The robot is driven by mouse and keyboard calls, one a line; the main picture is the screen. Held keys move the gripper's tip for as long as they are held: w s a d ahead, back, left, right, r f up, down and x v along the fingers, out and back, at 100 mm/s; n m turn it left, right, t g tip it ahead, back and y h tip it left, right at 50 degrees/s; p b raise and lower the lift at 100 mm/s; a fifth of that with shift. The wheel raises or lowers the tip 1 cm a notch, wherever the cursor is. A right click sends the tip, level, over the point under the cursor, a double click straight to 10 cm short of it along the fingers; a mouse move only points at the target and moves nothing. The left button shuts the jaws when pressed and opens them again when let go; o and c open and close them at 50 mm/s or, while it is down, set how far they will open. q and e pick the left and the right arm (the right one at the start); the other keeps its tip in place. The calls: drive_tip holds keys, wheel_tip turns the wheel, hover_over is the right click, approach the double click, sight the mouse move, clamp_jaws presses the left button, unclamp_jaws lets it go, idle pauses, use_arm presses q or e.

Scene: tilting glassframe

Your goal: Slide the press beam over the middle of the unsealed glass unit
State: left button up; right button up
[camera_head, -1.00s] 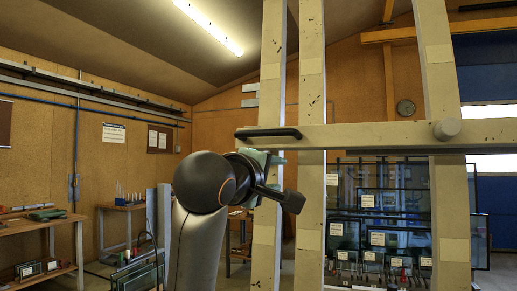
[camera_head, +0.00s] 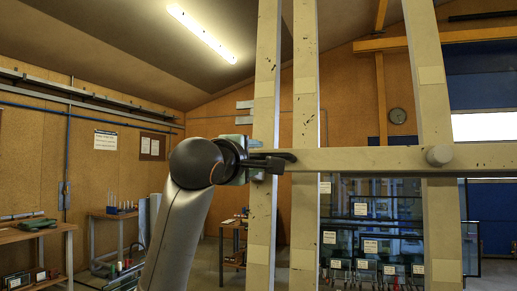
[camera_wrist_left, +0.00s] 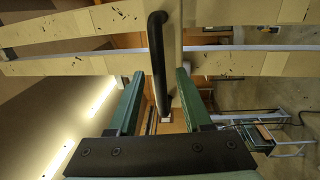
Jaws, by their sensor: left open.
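The press beam (camera_head: 370,160) is a pale, worn bar lying level across several pale uprights in the head view. My left gripper (camera_head: 268,165) is open at that handle. In the left wrist view, the handle (camera_wrist_left: 158,60) runs into the gap between the tips of the two green fingers (camera_wrist_left: 158,78), with room visible on both sides. I cannot tell which glass is the unsealed unit. My right gripper is not in view.
The uprights (camera_head: 305,100) stand close behind the handle. Dark framed glass panes (camera_head: 375,225) with white labels stand behind them at the lower right. A wooden workbench (camera_head: 40,232) is at the far left, and a small table (camera_head: 115,215) stands farther back.

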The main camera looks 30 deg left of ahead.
use_arm(q)
drive_tip(key=shift+x, duration=1.05)
clamp_jaws()
drive_tip(key=shift+f, duration=0.1)
idle(0.6)
